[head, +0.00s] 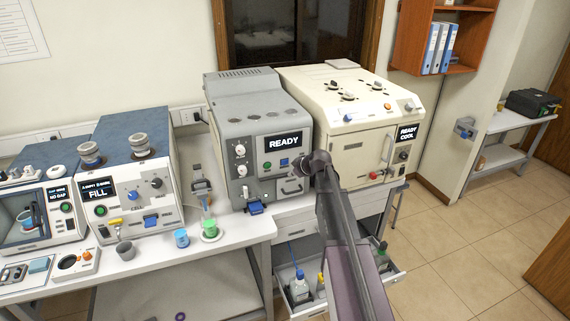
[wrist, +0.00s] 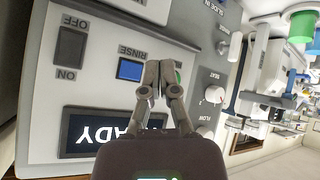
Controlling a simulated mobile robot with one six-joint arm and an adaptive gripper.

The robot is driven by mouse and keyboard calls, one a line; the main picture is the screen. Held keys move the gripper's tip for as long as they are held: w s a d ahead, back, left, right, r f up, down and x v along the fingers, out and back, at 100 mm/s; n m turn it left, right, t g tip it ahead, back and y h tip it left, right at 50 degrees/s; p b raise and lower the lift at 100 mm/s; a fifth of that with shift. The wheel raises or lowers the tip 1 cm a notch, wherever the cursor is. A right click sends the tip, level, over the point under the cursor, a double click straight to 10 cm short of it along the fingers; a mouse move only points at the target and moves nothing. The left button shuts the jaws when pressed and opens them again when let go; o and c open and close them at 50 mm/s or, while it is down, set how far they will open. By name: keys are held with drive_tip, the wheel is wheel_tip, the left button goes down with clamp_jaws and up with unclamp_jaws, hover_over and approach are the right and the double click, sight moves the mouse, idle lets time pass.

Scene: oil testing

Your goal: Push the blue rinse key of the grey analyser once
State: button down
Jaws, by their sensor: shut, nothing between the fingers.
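The grey analyser (head: 225,100) stands on the bench in the middle of the head view, and its screen (head: 283,141) reads READY. Its blue rinse key (wrist: 130,69) is in the wrist view, upside down under the label RINSE, and is small in the head view (head: 284,162). My gripper (wrist: 153,82) is shut and empty, in front of the panel. In the wrist view its fingertips lie just right of the blue key, partly over a green key (wrist: 179,73). I cannot tell whether the tips touch the panel.
An ON/OFF switch (wrist: 71,47) and the SEAT and FLOW knobs (wrist: 213,94) flank the keys. A cream machine (head: 345,100) stands close at the right. An open drawer (head: 305,308) with bottles is below.

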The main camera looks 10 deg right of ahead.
sight(283, 165)
drive_tip(key=shift+w+a, duration=0.2)
drive_tip(key=shift+w, duration=2.15)
drive_tip(key=shift+w, duration=0.1)
drive_tip(key=shift+w, duration=0.3)
drive_tip(key=shift+w+a, duration=0.15)
drive_tip(key=shift+w, duration=0.25)
idle(0.8)
drive_tip(key=shift+s, duration=0.8)
drive_tip(key=shift+s, duration=0.1)
idle(0.3)
drive_tip(key=s, duration=0.4)
drive_tip(key=shift+s+d, duration=0.35)
drive_tip(key=shift+s, duration=0.05)
